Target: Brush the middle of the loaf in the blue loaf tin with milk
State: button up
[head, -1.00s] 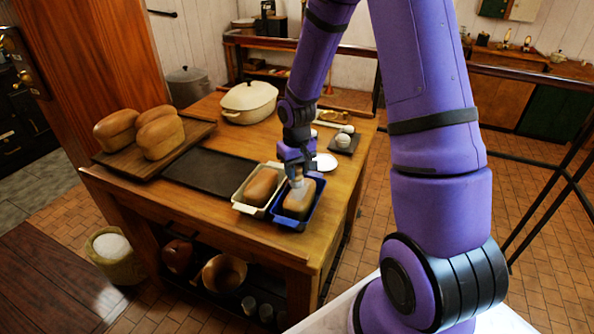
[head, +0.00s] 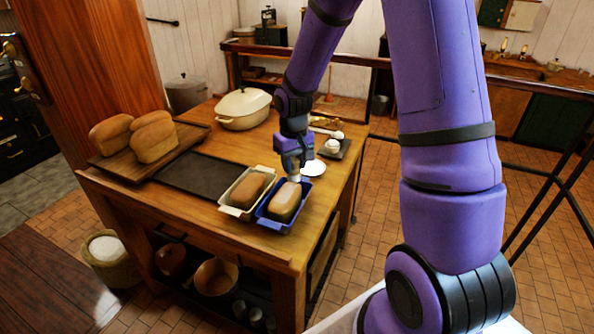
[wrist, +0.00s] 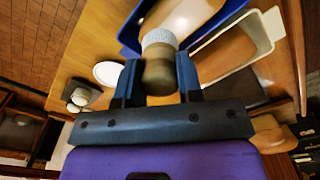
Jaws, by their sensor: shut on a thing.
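The blue loaf tin (head: 262,219) stands near the front right corner of the wooden table with a pale brown loaf (head: 286,201) in it. The tin also shows in the wrist view (wrist: 131,31), with part of the loaf (wrist: 190,17). My gripper (head: 294,172) is over the far end of this tin. In the wrist view my gripper (wrist: 160,80) is shut on a brush with a brown handle (wrist: 160,76) and pale bristles (wrist: 159,38). The bristles point at the loaf; I cannot tell whether they touch it.
A cream loaf tin (head: 234,211) with a browner loaf stands close on the left. A dark tray (head: 200,172), a board of loaves (head: 112,168), a cream pot (head: 243,108) and a white saucer (head: 313,168) are also on the table (head: 187,208).

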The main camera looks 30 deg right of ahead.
aim_at(294, 160)
jog(key=shift+r, duration=1.7)
